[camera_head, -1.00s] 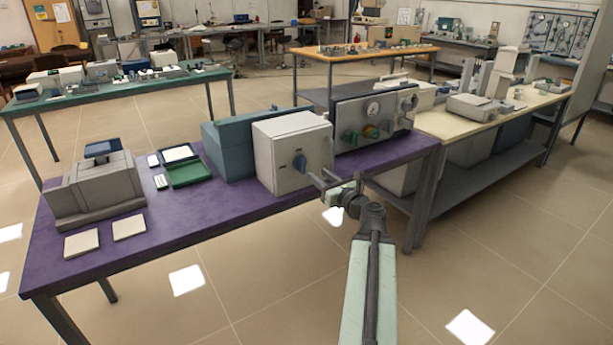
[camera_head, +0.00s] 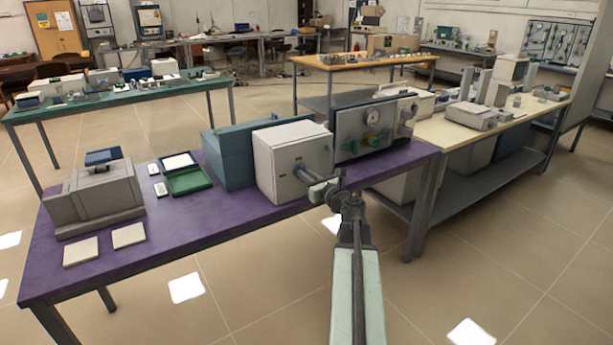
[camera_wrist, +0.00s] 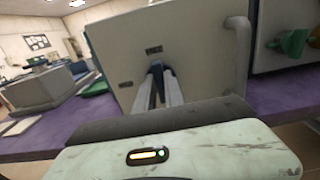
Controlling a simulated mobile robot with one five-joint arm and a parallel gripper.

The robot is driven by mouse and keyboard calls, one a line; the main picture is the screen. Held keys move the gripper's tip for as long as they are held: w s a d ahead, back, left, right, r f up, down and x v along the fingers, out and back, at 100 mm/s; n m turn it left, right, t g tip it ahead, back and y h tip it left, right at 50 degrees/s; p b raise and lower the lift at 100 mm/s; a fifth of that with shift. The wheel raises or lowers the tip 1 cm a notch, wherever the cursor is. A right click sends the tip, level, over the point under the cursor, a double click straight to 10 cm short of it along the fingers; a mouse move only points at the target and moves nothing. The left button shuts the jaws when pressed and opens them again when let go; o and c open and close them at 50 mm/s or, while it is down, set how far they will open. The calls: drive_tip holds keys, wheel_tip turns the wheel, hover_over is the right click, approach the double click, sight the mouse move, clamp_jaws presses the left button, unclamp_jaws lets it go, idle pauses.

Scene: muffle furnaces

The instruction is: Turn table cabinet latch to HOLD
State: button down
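The table cabinet is a light grey box (camera_head: 284,145) on the purple table; its front panel fills the middle of the wrist view (camera_wrist: 195,50). Its latch is a blue knob (camera_wrist: 156,71) on that panel, with small dark labels above it (camera_wrist: 153,49) and to its left (camera_wrist: 126,85). My gripper (camera_head: 302,172) reaches the panel at the latch and hides most of it in the head view. In the wrist view, its two fingers (camera_wrist: 158,86) lie on either side of the blue knob. Whether they press on it cannot be told.
A grey panel unit with a gauge and green knobs (camera_head: 350,122) stands right of the cabinet; a blue box (camera_head: 226,158) stands behind it to the left. A bar handle (camera_wrist: 238,55) sticks out at the panel's right edge.

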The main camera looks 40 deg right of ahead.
drive_tip(key=shift+n, duration=0.3)
drive_tip(key=shift+a+f+n+b, duration=0.1)
drive_tip(key=shift+f+n, duration=0.05)
drive_tip(key=shift+n, duration=2.7)
drive_tip(key=shift+a+f+n+b, duration=0.1)
drive_tip(key=shift+a+n+b, duration=0.05)
drive_tip(key=shift+n, duration=2.75)
drive_tip(key=shift+a+f+n+b, duration=0.1)
drive_tip(key=shift+f+n, duration=0.05)
drive_tip(key=shift+n, duration=2.7)
drive_tip(key=c, duration=1.4)
unclamp_jaws()
drive_tip(key=shift+c, duration=0.2)
